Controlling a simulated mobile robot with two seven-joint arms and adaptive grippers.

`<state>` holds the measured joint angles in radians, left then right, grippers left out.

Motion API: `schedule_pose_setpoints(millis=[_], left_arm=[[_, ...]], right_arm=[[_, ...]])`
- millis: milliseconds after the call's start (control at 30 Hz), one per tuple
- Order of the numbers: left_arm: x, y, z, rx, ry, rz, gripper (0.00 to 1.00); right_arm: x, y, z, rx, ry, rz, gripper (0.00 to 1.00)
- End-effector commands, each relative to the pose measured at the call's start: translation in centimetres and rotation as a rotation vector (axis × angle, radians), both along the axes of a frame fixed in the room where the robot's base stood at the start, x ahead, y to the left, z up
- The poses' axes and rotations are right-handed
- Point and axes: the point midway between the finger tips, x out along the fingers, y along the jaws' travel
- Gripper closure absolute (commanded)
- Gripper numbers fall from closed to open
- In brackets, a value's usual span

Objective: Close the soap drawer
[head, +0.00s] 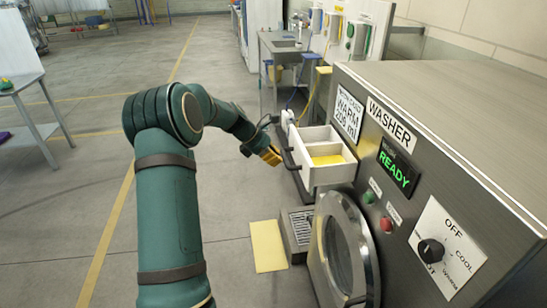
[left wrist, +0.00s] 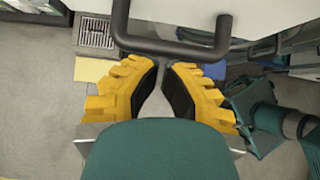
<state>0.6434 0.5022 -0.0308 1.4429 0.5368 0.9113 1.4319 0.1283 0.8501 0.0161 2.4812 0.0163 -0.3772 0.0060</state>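The soap drawer (head: 345,174) is a white box drawer pulled out of the washer's front, with a yellow filling in one compartment. Its dark bar handle (head: 291,160) is on the drawer's front. My left gripper (head: 274,156) is just left of the handle. In the left wrist view, the yellow fingers of my left gripper (left wrist: 162,68) come nearly together at the tips, with nothing between them. The handle (left wrist: 172,46) crosses just beyond the tips; I cannot tell whether they touch it. My right gripper is not in view.
The washer (head: 440,120) fills the right side, with a round door (head: 345,250), a READY display (head: 397,168) and a knob (head: 430,250). A drain grate (head: 300,226) and yellow floor mat (head: 268,246) lie below the drawer.

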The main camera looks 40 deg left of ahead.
Motion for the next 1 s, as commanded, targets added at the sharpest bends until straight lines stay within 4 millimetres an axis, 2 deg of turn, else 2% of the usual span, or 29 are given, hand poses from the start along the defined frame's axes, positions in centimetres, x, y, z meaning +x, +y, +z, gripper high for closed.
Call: schedule_pose_setpoints(millis=[167, 400, 533, 700, 1000], left_arm=[[2.3, -1.9, 0.4, -0.002, 0.000, -0.005, 1.00], [7.6, -6.2, 0.5, -0.002, 0.000, -0.008, 1.00], [9.7, -7.8, 0.3, 0.000, 0.000, -0.004, 1.00], [10.9, -8.7, 0.1, -0.001, 0.001, -0.001, 1.00], [10.9, -8.8, -0.1, -0.001, 0.001, -0.001, 1.00]], right_arm=[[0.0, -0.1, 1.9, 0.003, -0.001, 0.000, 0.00], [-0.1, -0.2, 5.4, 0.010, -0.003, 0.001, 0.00], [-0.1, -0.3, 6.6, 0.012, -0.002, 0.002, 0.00], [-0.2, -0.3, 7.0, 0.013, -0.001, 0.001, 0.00], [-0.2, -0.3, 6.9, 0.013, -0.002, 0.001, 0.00]])
